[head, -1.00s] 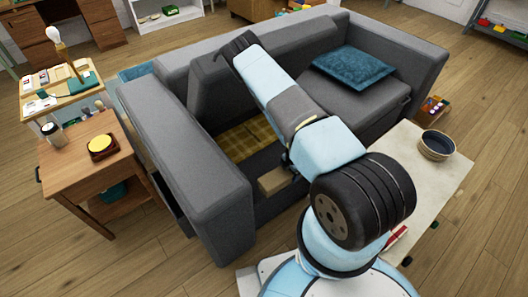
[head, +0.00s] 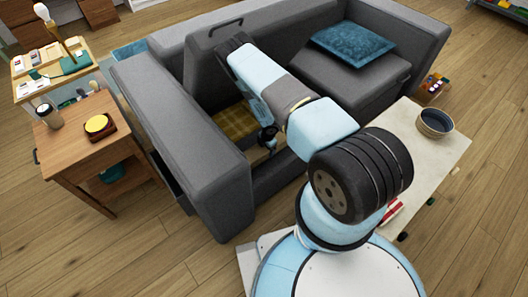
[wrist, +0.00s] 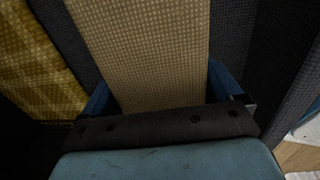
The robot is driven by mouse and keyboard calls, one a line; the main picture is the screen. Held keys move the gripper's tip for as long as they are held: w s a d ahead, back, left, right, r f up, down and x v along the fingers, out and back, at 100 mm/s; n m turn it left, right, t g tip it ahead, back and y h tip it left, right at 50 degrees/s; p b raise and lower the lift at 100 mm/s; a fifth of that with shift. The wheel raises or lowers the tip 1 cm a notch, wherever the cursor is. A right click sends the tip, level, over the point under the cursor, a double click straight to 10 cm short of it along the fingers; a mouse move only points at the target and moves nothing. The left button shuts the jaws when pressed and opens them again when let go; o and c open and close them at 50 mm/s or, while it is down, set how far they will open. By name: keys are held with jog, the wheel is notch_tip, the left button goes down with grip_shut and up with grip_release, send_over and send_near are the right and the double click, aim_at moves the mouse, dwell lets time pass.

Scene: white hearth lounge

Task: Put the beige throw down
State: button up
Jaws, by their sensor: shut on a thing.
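The beige throw (wrist: 145,45), a folded woven bundle, fills the middle of the wrist view. My gripper (wrist: 160,92) is shut on it, with a blue finger at each side. In the head view my gripper (head: 268,138) is at the open storage space under the sofa's left seat. The throw is mostly hidden there by the arm and the sofa front. A yellow checked cloth (head: 236,122) lies in that space, left of my gripper; it also shows at the left of the wrist view (wrist: 38,65). I cannot tell whether the throw touches the bottom.
The grey sofa (head: 185,150) has its left seat lid (head: 208,85) raised, with a handle at the top. A teal cushion (head: 352,42) lies on the right seat. A pale table (head: 437,165) with a dark bowl (head: 435,122) stands at right, a wooden side table (head: 75,145) at left.

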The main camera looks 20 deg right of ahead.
jog(key=shift+w+a+f, duration=0.3)
jog(key=shift+w+f, duration=0.1)
jog(key=shift+f, duration=1.65)
jog(key=o, duration=1.4)
jog(key=shift+r, duration=0.15)
jog(key=r, duration=0.4)
jog(key=s+r, duration=0.1)
jog(key=r, duration=0.6)
jog(key=shift+s+d+r, duration=0.15)
jog(key=shift+d+r, duration=0.15)
jog(key=shift+r, duration=0.05)
